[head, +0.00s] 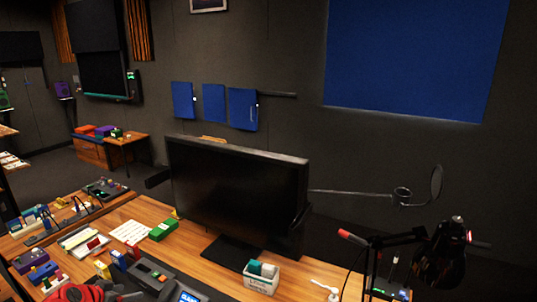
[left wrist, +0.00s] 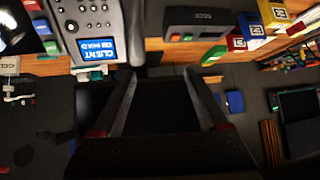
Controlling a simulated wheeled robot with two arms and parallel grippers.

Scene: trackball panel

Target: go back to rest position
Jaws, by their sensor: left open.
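My left gripper (head: 122,295) shows at the bottom left edge of the head view, with a red part and a grey finger low over the desk. In the left wrist view its two dark fingers (left wrist: 166,78) stand apart with nothing between them. A grey panel with a blue lit screen (head: 187,297) is just right of the gripper in the head view. The screen (left wrist: 96,49) also shows at the upper left of the wrist view, which looks upside down. I cannot make out my right gripper in either view.
A black monitor (head: 235,195) stands on the wooden desk (head: 205,262). A white box (head: 261,283), a green block (head: 163,231) and several coloured blocks are around it. A dark lamp-like object (head: 440,262) stands at the right. Open air lies above the desk.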

